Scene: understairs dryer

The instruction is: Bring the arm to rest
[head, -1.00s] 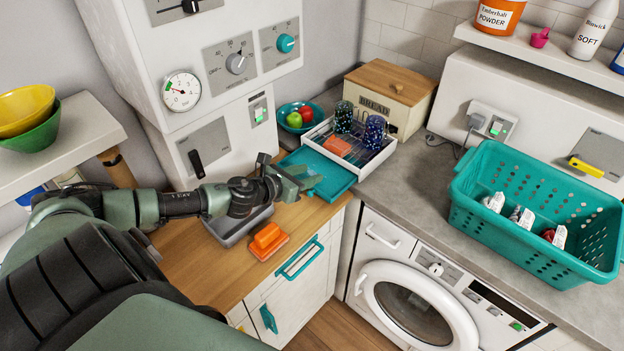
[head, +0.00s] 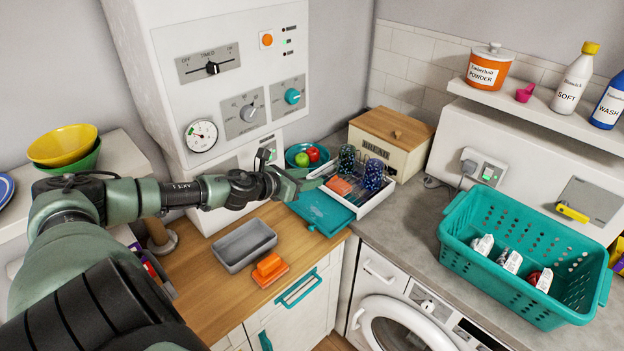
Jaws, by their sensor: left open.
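My left arm (head: 150,197) comes in from the left and reaches across, above the wooden worktop (head: 190,275). Its gripper (head: 300,182) is open, with nothing seen between the fingers. It is in front of the white wall unit and appears above the teal tray (head: 322,213); the height of the gap is hard to judge. My right gripper is not in view.
A grey bin (head: 245,246) and an orange block (head: 269,266) sit on the worktop. A white rack with glasses (head: 362,200), a teal bowl (head: 300,150) and a bread box (head: 392,138) stand behind. A teal basket (head: 480,262) is at right.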

